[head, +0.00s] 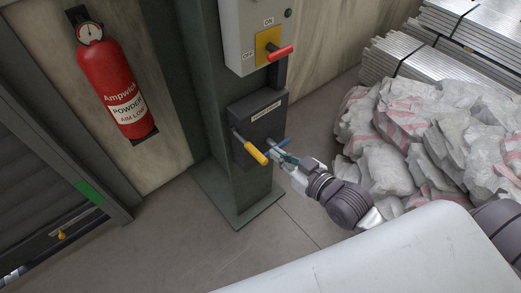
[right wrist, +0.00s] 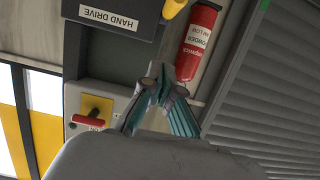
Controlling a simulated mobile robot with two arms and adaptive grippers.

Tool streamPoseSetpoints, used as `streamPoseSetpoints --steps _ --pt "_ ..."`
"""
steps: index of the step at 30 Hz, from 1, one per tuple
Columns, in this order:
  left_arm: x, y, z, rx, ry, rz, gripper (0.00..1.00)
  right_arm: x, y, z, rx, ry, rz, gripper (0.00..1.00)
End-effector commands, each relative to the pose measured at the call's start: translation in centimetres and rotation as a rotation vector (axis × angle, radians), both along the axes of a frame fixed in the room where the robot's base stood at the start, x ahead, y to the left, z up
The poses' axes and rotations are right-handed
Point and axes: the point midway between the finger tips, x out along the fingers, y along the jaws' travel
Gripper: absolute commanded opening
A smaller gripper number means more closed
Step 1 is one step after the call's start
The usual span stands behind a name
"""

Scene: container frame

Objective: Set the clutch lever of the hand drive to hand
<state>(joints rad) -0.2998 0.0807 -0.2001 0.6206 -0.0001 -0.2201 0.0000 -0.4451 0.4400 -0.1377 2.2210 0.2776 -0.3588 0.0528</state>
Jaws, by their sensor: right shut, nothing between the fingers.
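The hand drive box (head: 262,112) is dark and fixed to the green column; its label reads HAND DRIVE in the right wrist view (right wrist: 109,18). A yellow-gripped handle (head: 250,149) sticks out at its left front. A short blue lever (head: 279,145) shows at its lower right; no position marking for it is readable. My right gripper (head: 282,157) is shut and empty, its tips just below and close to the blue lever; whether they touch is unclear. In the right wrist view its fingers (right wrist: 160,76) meet, and the blue lever is not visible there. My left gripper is out of view.
A grey switch box with a red handle (head: 280,53) sits above the hand drive. A red fire extinguisher (head: 107,80) hangs on the wall at left. Stacked sacks (head: 390,150) and metal bundles (head: 405,65) stand at right. The floor (head: 200,245) before the column is clear.

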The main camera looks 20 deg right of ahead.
Motion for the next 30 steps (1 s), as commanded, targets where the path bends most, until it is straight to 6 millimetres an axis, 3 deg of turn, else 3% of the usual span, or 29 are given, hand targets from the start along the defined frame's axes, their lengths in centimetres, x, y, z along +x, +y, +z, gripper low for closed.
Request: streamPoseSetpoints --steps 10,12,18,30 --pt "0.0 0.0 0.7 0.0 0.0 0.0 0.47 6.9 2.5 -1.6 0.003 -0.002 -0.001 0.0" --pt "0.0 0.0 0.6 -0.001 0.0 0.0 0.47 6.8 2.5 -3.2 0.0 0.006 0.0 0.0" --pt "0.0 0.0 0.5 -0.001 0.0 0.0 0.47 6.7 2.4 -5.3 0.0 0.001 0.0 0.0" --pt "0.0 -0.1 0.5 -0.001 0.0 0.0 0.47 6.7 2.4 -5.8 0.001 0.0 0.0 0.0"
